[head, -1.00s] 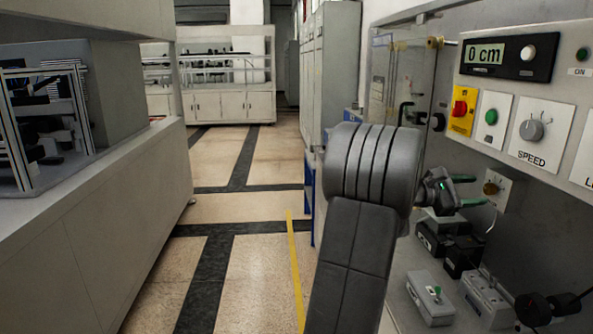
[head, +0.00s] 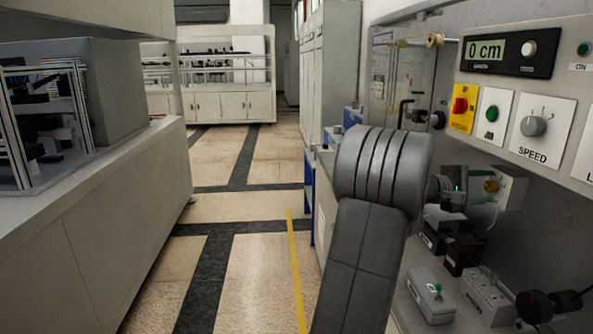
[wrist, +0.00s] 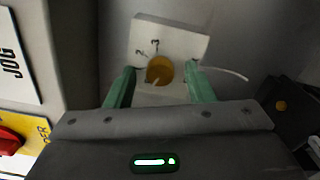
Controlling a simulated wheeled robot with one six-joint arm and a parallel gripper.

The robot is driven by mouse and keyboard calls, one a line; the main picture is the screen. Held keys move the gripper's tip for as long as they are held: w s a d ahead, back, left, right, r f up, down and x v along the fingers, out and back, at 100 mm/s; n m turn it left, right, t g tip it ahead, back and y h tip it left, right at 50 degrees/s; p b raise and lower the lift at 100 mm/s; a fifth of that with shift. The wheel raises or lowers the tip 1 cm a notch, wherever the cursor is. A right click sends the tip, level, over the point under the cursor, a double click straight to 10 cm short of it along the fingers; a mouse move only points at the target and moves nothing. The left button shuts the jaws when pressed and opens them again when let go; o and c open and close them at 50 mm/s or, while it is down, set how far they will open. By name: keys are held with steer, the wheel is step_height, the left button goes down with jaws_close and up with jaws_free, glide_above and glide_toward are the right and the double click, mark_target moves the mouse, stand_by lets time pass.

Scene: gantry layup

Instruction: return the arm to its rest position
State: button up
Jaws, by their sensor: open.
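My gripper (head: 470,191) is at the right in the head view, close to the panel wall and partly hidden behind my arm's big grey joint. In the wrist view my gripper (wrist: 161,80) has its two green fingers apart. A round brass-yellow knob (wrist: 160,69) on a white plate (wrist: 190,43) shows between them. I cannot tell how far the fingertips are from the knob, and no grip on it shows. In the head view the knob (head: 491,186) lies just right of my gripper. My arm is bent, its large joint raised at mid-picture.
The control panel has a "0 cm" display (head: 486,50), a red switch on yellow (head: 462,107) and a SPEED dial (head: 533,126). A long bench (head: 110,215) stands left; the floor aisle between is clear.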

steer(key=m+p, duration=0.2)
steer(key=m, duration=0.3)
steer(key=shift+r+p, duration=0.1)
steer(key=shift+p, duration=0.25)
steer(key=m+p, duration=0.3)
steer(key=shift+m+p, duration=0.3)
steer(key=shift+m, duration=0.1)
steer(key=shift+m+p, duration=0.5)
steer(key=shift+s, duration=0.1)
